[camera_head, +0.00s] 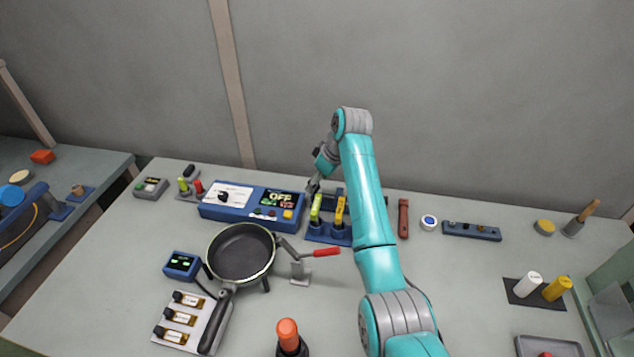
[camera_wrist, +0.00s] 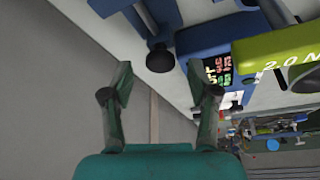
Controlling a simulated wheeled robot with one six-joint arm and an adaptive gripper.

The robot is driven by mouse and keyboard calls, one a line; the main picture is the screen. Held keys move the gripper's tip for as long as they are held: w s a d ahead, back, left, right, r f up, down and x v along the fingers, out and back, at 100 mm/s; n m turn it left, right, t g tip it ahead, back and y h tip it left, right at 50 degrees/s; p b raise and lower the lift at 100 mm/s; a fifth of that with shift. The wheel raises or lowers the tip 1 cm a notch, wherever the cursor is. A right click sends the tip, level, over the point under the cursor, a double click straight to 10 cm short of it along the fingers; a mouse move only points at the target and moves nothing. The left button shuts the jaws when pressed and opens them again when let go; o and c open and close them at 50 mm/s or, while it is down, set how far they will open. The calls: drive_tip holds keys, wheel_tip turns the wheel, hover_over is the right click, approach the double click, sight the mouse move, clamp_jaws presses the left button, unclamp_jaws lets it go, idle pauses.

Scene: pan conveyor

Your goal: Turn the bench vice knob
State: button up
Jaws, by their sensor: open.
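A dark round knob (camera_wrist: 160,58) shows at the top centre of the wrist view, beside blue and grey metal parts that look like the bench vice (camera_wrist: 145,18). My gripper (camera_wrist: 160,88) is open and empty, with the knob just beyond and between its fingertips in the picture; no contact shows. In the head view my gripper (camera_head: 314,185) hangs over the back of the bench, near the blue tool stand (camera_head: 322,236). The vice is mostly hidden there behind my arm and the tools, and its knob cannot be made out.
Green (camera_head: 316,208) and yellow (camera_head: 340,212) upright tools stand close to my gripper. A blue control box (camera_head: 232,213) with an OFF display is to the left. A pan (camera_head: 241,252) and red-handled clamp (camera_head: 325,251) lie in front.

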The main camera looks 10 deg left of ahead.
drive_tip(key=shift+w+a+f, duration=0.1)
drive_tip(key=shift+a+f, duration=0.15)
drive_tip(key=shift+f, duration=0.4)
clamp_jaws()
drive_tip(key=shift+m, duration=0.3)
